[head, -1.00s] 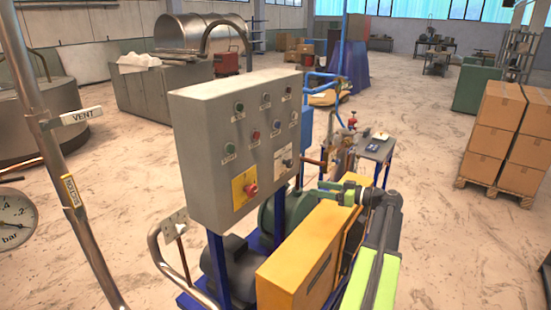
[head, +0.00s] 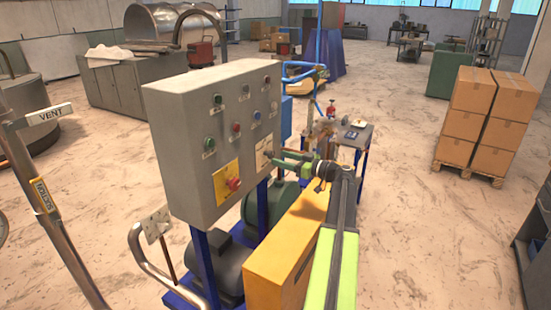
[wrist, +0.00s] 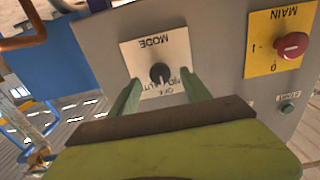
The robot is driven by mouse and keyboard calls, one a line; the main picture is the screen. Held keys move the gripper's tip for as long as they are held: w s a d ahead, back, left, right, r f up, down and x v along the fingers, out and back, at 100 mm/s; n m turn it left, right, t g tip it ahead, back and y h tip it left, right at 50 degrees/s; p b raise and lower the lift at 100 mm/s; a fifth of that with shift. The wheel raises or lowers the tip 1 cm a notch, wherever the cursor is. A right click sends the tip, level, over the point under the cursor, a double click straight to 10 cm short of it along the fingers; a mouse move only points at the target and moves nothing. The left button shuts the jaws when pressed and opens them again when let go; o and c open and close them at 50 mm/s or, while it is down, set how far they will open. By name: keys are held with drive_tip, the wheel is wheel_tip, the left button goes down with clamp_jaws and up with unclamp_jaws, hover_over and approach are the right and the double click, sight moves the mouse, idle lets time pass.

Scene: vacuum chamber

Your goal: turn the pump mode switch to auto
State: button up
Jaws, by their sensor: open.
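The mode switch is a small black knob (wrist: 160,73) on a white plate marked MODE, which appears upside down in the wrist view. OFF and AUTO can be partly read at the plate's lower edge; where the knob points is hard to tell. In the head view the mode plate (head: 264,150) is at the lower right of the grey control panel (head: 180,120), with the knob hidden or too small to make out. My gripper (wrist: 159,77) is open, with one green finger on each side of the knob. In the head view my gripper (head: 276,158) reaches the plate from the right.
A red MAIN knob (wrist: 292,45) on a yellow plate sits beside the mode plate, with a green START button (wrist: 288,108) near it. Several more buttons are on the panel. A yellow housing (head: 285,245) stands below my arm. Stacked boxes (head: 485,120) are at right.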

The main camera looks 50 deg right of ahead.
sight(269, 154)
drive_tip(key=shift+x, duration=1.45)
clamp_jaws()
drive_tip(key=shift+m, duration=0.4)
drive_tip(key=m, duration=0.3)
drive_tip(key=shift+m, duration=2.5)
